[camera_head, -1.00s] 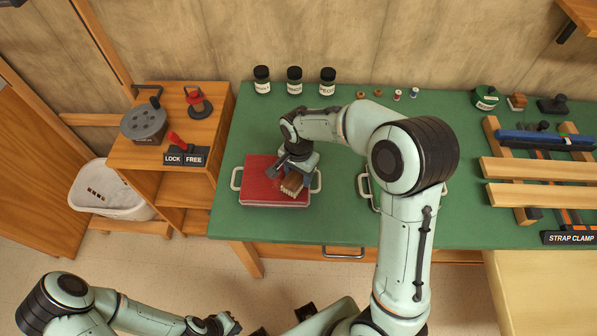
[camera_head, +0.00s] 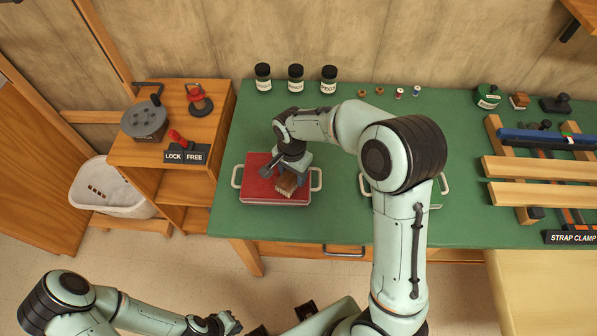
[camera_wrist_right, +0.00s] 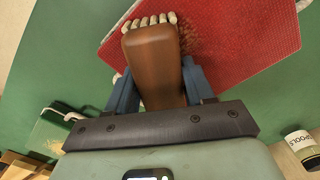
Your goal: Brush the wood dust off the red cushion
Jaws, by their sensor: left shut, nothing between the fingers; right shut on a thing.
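The red cushion (camera_head: 258,187) lies in a pale tray with white handles (camera_head: 317,180) on the green bench; it also shows in the right wrist view (camera_wrist_right: 265,45). A brownish, speckled patch of wood dust (camera_wrist_right: 203,42) shows on it beside the brush. My right gripper (camera_head: 286,178) is shut on the brush (camera_head: 287,187), a brown wooden block with pale bristles, at the cushion's right part. The brush fills the jaws in the right wrist view (camera_wrist_right: 152,65); whether its bristles touch the cushion is unclear. My left gripper (camera_head: 232,323) is shut and empty, low over the floor.
Black-lidded jars (camera_head: 296,79) and small spools (camera_head: 399,93) stand at the back. A second handled tray (camera_head: 440,187) is partly hidden behind my right arm. A strap clamp rack (camera_head: 540,170) is at right, a wooden shelf (camera_head: 215,110) at left. Bench front is clear.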

